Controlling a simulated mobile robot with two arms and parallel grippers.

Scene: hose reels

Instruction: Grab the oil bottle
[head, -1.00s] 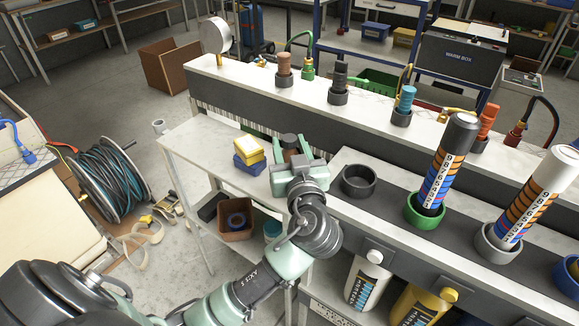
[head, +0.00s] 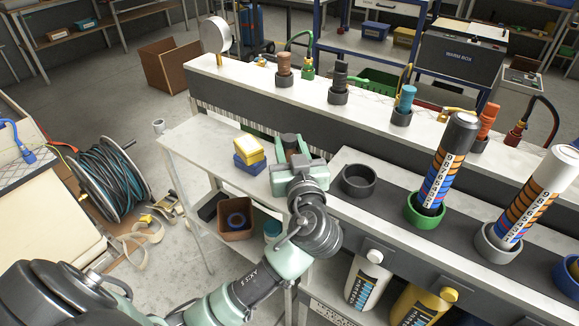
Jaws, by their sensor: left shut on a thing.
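The oil bottle (head: 289,141) stands on the white shelf beyond my left gripper. My left gripper (head: 294,161) reaches in from below and is shut on the bottle. Its contact with the bottle is mostly hidden by the jaws and wrist. My right gripper is not in view.
Yellow and blue sponges (head: 249,153) lie just left of the bottle. An empty dark ring holder (head: 359,181) is to the right of the gripper. Black (head: 447,170) and white (head: 530,197) tubes stand farther right. A hose reel (head: 110,183) is on the floor at left.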

